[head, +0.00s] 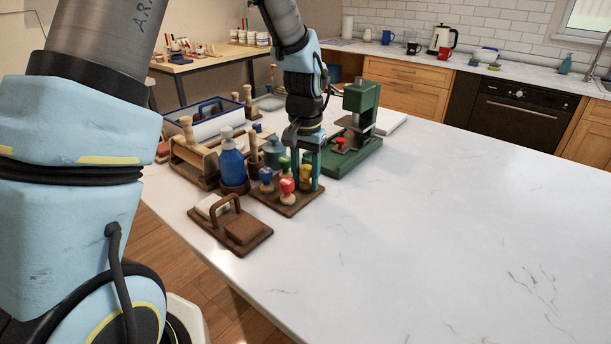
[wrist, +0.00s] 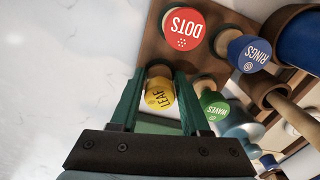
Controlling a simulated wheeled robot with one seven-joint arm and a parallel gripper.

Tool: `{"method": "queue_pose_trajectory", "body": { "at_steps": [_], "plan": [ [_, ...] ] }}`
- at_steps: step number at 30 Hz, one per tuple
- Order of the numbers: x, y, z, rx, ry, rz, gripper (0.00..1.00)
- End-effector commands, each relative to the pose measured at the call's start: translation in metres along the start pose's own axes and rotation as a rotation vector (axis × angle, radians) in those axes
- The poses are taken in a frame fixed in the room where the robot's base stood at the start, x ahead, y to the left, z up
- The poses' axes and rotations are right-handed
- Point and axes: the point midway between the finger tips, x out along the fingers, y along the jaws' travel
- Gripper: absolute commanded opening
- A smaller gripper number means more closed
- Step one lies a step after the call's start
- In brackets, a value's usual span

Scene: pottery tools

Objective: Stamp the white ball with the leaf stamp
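The leaf stamp has a yellow cap marked LEAF (wrist: 159,94) and stands in a brown stamp holder (head: 262,196). Its yellow head also shows in the head view (head: 306,174). My gripper (wrist: 158,82) points down over the holder, with one green finger on each side of the leaf stamp. The fingers are apart, and a gap seems to show beside the yellow cap. In the head view my gripper (head: 307,176) stands among the stamps. I cannot make out a white ball in either view.
Red DOTS (wrist: 183,29), blue RINGS (wrist: 248,53) and green WAVES (wrist: 215,107) stamps stand close around. A blue bottle (head: 232,163), a green press (head: 361,135) and a brown board with a handle (head: 243,231) are nearby. The table's right side (head: 450,220) is clear.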

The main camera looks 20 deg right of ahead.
Motion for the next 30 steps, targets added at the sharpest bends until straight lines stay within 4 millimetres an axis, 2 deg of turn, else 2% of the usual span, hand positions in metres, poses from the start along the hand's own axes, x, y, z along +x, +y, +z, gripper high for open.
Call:
{"method": "queue_pose_trajectory", "body": {
  "at_steps": [1,7,17,20,30],
  "plan": [
    [0.000,0.000,0.000,0.000,0.000,0.000,0.53],
    [0.000,0.000,0.000,0.000,0.000,0.000,0.76],
    [-0.004,0.000,-0.001,0.000,0.002,0.000,0.76],
    [-0.015,0.000,-0.001,0.000,0.005,0.000,0.76],
    [-0.080,0.000,-0.001,0.001,0.006,-0.001,0.76]
  ]
}}
